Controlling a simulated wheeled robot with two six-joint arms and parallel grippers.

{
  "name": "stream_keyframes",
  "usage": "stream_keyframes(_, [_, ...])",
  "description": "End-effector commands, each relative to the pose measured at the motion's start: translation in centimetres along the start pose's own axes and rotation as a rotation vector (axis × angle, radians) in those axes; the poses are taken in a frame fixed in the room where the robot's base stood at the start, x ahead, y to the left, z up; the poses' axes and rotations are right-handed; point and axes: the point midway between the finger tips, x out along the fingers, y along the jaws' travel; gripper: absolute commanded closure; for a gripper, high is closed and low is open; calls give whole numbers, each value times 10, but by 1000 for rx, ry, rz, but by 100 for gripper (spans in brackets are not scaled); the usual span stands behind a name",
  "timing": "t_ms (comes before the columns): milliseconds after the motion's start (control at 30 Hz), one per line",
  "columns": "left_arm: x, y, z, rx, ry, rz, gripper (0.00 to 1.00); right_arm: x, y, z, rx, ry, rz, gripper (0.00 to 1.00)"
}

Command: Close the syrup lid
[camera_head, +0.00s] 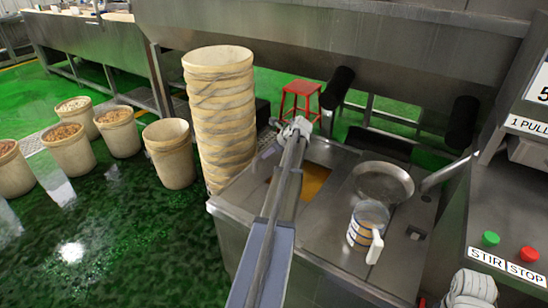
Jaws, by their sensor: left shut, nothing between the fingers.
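The syrup tank is a steel counter unit (235,205) in the middle of the head view. Amber syrup (314,180) shows through an opening in its top, so it stands uncovered there. I cannot clearly make out the lid; the arm hides part of the opening. My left arm reaches up from the bottom across the opening. My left gripper (297,129) is shut and empty at the far edge of the tank. A pale, ridged part at the bottom right edge may belong to my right gripper (470,289); its fingers are not clear.
A round steel pan (382,181) and a measuring jug (368,224) stand on the counter right of the opening. A tall stack of tubs (220,110) rises at its left. Stir and stop buttons (490,239) (529,254) are at the right. A red stool (301,96) stands behind.

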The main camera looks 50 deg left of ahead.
Motion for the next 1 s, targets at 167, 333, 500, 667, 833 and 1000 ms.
stream_keyframes(167, [4, 0, 6, -2, -7, 0, 100, 0, 0, 0, 0, 0, 0, 100])
stream_keyframes(333, [4, 0, 7, -2, -9, 1, 100, 0, 0, 0, 0, 0, 0, 100])
stream_keyframes(500, [3, 0, 7, -2, -11, 2, 100, 0, 0, 0, 0, 0, 0, 100])
stream_keyframes(667, [-13, 0, -6, 0, -8, 0, 100, -5, 0, 0, 0, 0, 0, 100])
stream_keyframes(833, [-48, 0, -20, 1, -5, -3, 100, -23, 2, 1, 0, 0, 0, 100])
stream_keyframes(1000, [-81, -1, -20, 2, -3, -2, 100, -49, 5, 3, 0, 0, 0, 100])
